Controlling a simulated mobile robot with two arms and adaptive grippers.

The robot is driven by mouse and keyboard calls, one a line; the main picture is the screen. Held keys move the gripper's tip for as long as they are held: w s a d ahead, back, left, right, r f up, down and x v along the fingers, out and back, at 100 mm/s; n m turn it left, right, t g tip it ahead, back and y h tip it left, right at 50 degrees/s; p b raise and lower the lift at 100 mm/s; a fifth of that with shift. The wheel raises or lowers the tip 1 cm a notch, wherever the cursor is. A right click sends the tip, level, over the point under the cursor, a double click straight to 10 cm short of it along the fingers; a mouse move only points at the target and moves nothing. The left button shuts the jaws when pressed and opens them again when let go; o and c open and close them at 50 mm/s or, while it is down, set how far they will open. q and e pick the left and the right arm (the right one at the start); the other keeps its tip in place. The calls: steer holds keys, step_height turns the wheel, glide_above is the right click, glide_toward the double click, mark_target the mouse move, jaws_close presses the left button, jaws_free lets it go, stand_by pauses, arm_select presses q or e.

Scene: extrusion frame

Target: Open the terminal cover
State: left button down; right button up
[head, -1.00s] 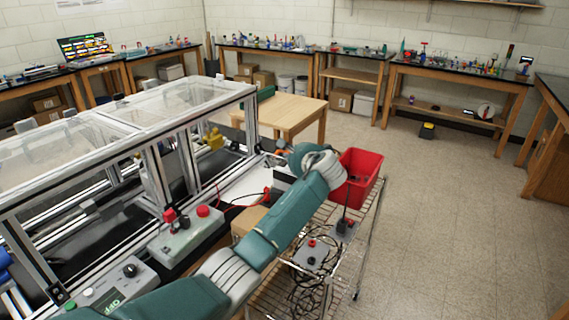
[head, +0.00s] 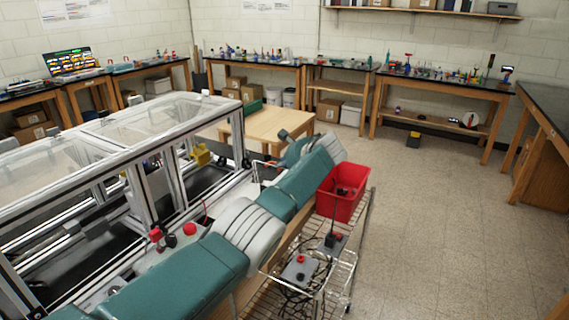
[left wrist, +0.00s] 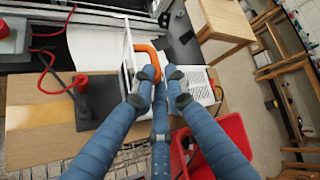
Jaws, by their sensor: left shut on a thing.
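In the left wrist view, a white panel (left wrist: 127,62) stands upright with an orange curved handle (left wrist: 148,49), and a slotted white part (left wrist: 203,88) shows to its right. I take this white unit to be the terminal cover; how far open it is I cannot tell. My left gripper (left wrist: 157,80), with long blue fingers, is shut on the orange handle at its lower right end. The fingers hide part of the unit. In the head view my left arm covers most of this spot. My right gripper is in neither view.
A red bin (head: 342,194) stands right of my left arm on a wire cart (head: 325,272) with cables and grey blocks. The aluminium frame with clear panels (head: 115,128) fills the left. A wooden table (head: 262,127) is behind. Open floor (head: 440,220) lies to the right.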

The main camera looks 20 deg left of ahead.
arm_select(q)
steer(key=shift+w+a+r, duration=0.1)
steer(key=shift+w+r, duration=0.1)
steer(key=shift+r, duration=0.25)
steer(key=c, duration=2)
jaws_free()
steer(key=shift+c, duration=0.2)
steer(key=shift+o, duration=1.1)
steer(key=shift+w+f, duration=0.1)
steer(key=shift+f, duration=0.4)
steer(key=v, duration=1.2)
